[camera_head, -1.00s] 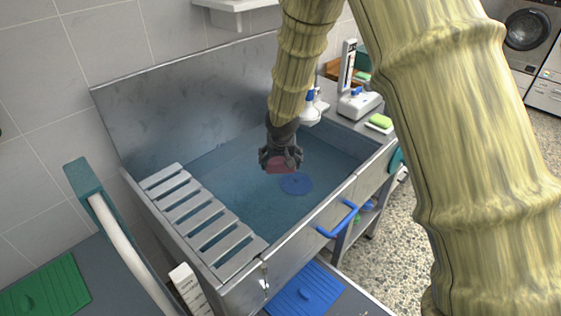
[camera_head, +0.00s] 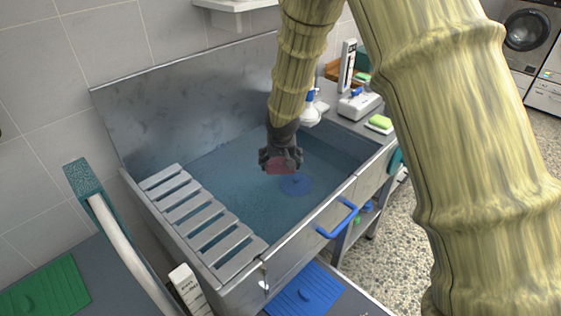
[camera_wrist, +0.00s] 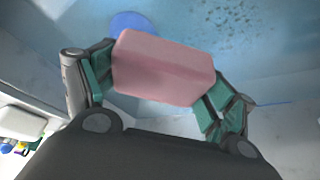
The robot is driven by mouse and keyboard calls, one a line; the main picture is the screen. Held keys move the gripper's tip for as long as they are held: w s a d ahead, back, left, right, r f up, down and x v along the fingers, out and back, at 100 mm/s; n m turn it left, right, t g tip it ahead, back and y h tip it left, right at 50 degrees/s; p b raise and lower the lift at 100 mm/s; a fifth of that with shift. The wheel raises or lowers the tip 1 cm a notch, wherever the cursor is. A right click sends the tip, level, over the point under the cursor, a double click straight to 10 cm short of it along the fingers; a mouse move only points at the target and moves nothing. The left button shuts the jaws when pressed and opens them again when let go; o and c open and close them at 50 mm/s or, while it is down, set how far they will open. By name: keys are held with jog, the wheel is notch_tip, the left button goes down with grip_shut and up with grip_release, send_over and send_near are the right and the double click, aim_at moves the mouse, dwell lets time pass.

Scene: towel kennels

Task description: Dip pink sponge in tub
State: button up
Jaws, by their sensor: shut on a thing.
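The pink sponge (camera_head: 279,168) is held between the fingers of my gripper (camera_head: 280,162), inside the walls of the metal tub (camera_head: 318,216). In the wrist view the sponge (camera_wrist: 165,68) is a pink block, gripped at its two ends by the green-padded fingers of my gripper (camera_wrist: 160,85). The tub holds bluish water (camera_head: 225,165). The sponge is over or at the water; I cannot tell whether it touches the surface. A round blue disc (camera_head: 296,185) shows just beyond the sponge in the tub.
A slatted grey rack (camera_head: 205,222) covers the tub's left end. A yellow-green sponge (camera_head: 381,121) and a white device (camera_head: 358,104) stand on the right ledge. A spray head (camera_head: 310,112) is behind my gripper.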

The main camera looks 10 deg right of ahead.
jog(key=shift+r+p, duration=2.25)
jog(key=shift+r, duration=0.8)
